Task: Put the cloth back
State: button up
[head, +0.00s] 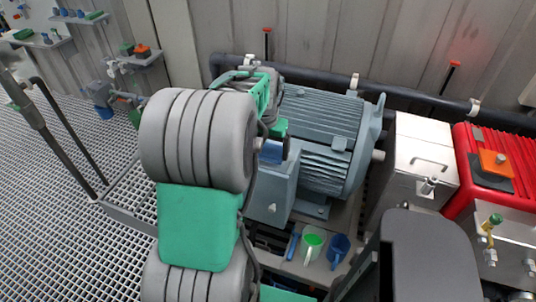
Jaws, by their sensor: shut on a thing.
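My arm crosses the middle of the head view, and its large grey joints hide much of the wrist. My gripper (277,138) is small and partly hidden in front of the grey motor (325,140). It is shut on a small blue piece, which I take for the cloth (270,152). The cloth shows just below the green wrist part, against the motor's near side. Its full shape, and whether it touches the motor, cannot be told.
A steel box (415,155) and a red ribbed unit (500,150) stand right. A dark pipe (420,98) runs behind. Open grating (60,230) lies left.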

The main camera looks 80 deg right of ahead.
aim_at(268, 152)
jog(key=shift+f, duration=1.55)
jog(key=shift+f, duration=0.2)
jog(key=o, duration=0.9)
jog(key=shift+r, duration=0.1)
